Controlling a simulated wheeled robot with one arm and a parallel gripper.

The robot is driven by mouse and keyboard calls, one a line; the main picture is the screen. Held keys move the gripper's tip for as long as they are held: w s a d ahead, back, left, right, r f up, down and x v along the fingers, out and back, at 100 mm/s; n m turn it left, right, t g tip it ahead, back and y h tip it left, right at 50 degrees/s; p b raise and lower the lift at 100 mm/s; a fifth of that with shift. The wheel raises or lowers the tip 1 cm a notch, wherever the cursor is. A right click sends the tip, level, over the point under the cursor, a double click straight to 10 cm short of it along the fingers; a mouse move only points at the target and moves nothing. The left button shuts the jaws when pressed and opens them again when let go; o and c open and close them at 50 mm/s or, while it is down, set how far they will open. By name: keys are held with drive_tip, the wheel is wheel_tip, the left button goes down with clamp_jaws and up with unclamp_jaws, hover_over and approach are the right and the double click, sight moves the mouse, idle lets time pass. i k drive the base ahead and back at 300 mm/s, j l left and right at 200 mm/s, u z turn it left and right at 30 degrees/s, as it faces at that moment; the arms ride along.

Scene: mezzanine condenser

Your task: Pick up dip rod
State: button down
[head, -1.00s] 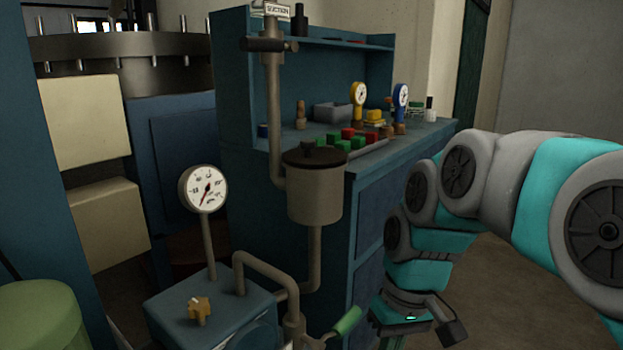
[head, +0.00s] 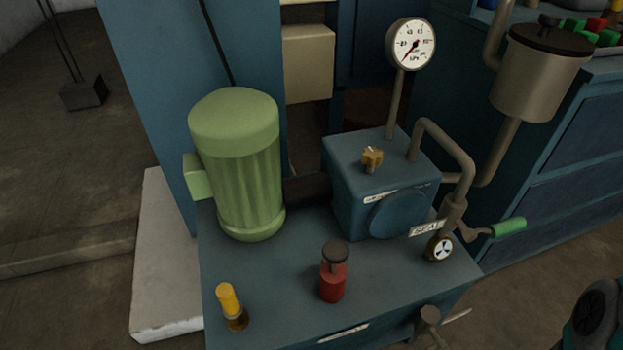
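I cannot tell for certain which thing is the dip rod. A yellow cylindrical handle (head: 228,299) stands tilted at the front left of the blue bench top, with its lower end in a dark, brassy fitting. A small brass knob (head: 372,157) sits on top of the blue pump box (head: 362,205). A red bottle with a dark cap (head: 333,275) stands right of the yellow handle. My gripper is out of view; only a piece of my arm shows at the lower right edge.
A green motor (head: 240,170) stands behind the yellow handle. A round gauge (head: 410,44) rises behind the pump box. Pipes lead to a grey pot (head: 538,75); a green-handled lever (head: 508,227) sticks out at right. Floor is open at left.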

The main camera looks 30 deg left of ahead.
sight(232, 309)
drive_tip(key=u, duration=2.4)
drive_tip(key=k+l, duration=0.15)
drive_tip(key=k, duration=0.2)
drive_tip(key=k+l, duration=0.2)
drive_tip(key=k, duration=0.2)
drive_tip(key=k+l, duration=0.15)
drive_tip(key=k, duration=0.2)
drive_tip(key=i+l, duration=0.35)
drive_tip(key=l+z, duration=0.05)
drive_tip(key=l, duration=0.05)
